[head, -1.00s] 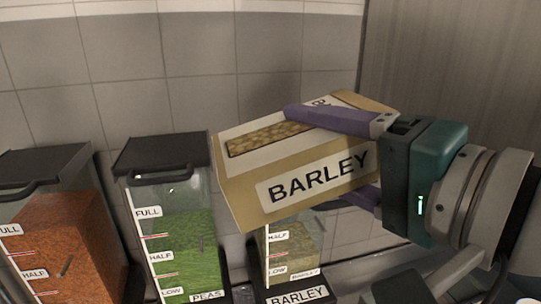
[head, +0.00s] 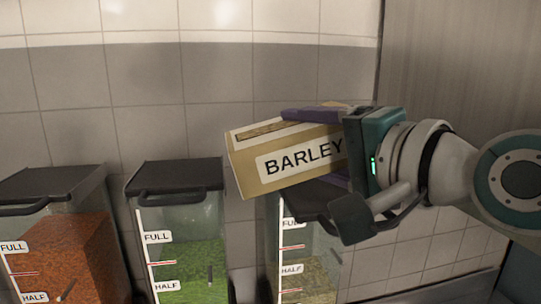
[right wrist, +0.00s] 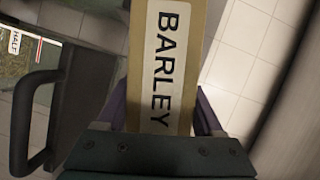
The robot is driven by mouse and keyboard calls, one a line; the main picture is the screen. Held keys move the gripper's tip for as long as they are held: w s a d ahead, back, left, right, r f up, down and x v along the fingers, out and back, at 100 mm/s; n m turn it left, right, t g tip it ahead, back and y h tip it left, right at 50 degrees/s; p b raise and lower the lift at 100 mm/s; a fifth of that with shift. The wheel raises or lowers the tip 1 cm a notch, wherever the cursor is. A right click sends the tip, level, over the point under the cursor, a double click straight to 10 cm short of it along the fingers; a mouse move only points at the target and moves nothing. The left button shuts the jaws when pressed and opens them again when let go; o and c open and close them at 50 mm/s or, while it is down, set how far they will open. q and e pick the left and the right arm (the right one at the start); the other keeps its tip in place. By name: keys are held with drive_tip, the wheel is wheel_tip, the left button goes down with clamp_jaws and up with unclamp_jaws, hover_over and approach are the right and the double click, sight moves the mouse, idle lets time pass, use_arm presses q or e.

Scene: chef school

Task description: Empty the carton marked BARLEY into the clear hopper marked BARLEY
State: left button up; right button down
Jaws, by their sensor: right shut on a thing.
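The BARLEY carton (head: 283,163), a tan box with a white name label, is held up in the head view, its left end a little lower than its right. My right gripper (head: 322,147) is shut on it from the right. The carton also fills the middle of the right wrist view (right wrist: 165,65). The clear hopper (head: 300,240) stands below the carton, with pale grain inside to about the HALF mark. Its dark lid (head: 302,194) is partly hidden by the carton and my arm, so I cannot tell whether it is open. My left gripper is not in view.
A hopper of green peas (head: 185,265) stands left of the barley hopper, and one of orange-red grain (head: 65,255) further left. Both have dark lids with handles. A tiled wall (head: 215,80) is behind. In the right wrist view, a black lid handle (right wrist: 22,120) is at left.

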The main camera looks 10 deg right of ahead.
drive_tip(key=shift+w+a+f+b, duration=0.1)
drive_tip(key=shift+w+b, duration=1.85)
drive_tip(key=shift+w, duration=0.9)
drive_tip(key=w+b, duration=0.5)
drive_tip(key=shift+w+a+f, duration=0.1)
drive_tip(key=shift+w, duration=0.2)
drive_tip(key=w+m+b, duration=0.1)
drive_tip(key=w+b, duration=0.2)
drive_tip(key=b, duration=0.1)
drive_tip(key=shift+w+f, duration=0.15)
drive_tip(key=shift+w, duration=0.05)
drive_tip(key=w+m+b, duration=0.1)
drive_tip(key=w+b, duration=0.1)
drive_tip(key=b, duration=0.2)
drive_tip(key=shift+w+t+b, duration=0.3)
drive_tip(key=shift+w+b, duration=0.05)
drive_tip(key=shift+d+r+m+t+y, duration=0.15)
drive_tip(key=shift+d+m+t, duration=0.1)
drive_tip(key=shift+m, duration=0.4)
drive_tip(key=shift+d+r+m+t+y, duration=0.15)
drive_tip(key=shift+m+t, duration=0.1)
drive_tip(key=shift+m, duration=0.4)
drive_tip(key=shift+f, duration=0.1)
drive_tip(key=shift+d, duration=0.1)
